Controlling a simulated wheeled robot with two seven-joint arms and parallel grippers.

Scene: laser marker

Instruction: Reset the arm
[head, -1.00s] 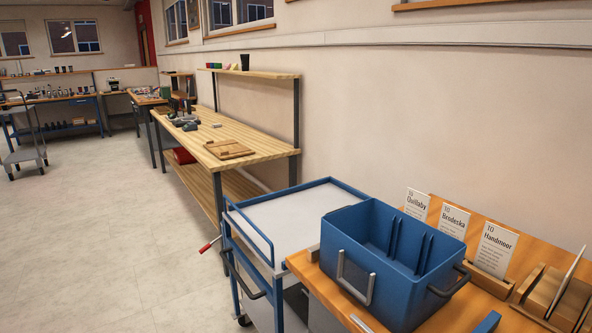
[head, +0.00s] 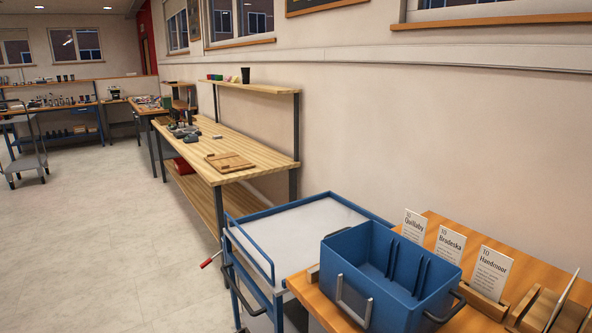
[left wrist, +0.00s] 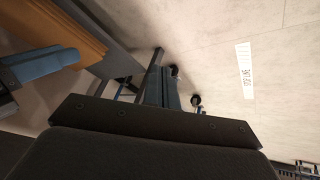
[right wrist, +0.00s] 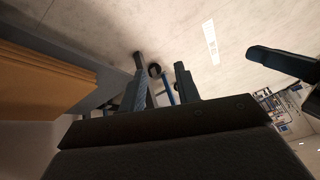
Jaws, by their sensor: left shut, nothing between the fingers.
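Neither of my grippers shows in the head view. In the left wrist view my left gripper (left wrist: 163,80) has its fingers together with nothing between them, over the pale floor. In the right wrist view my right gripper (right wrist: 162,80) has its two fingers apart, with a gap and no object between them. A dark blue-grey arm part, likely of my other arm, shows at the left edge of the left wrist view and at the right edge of the right wrist view.
A blue bin (head: 388,272) stands on the wooden desk (head: 300,285) with cards (head: 452,246) behind it. A blue trolley (head: 250,238) stands beside it. A long workbench (head: 240,150) runs along the wall.

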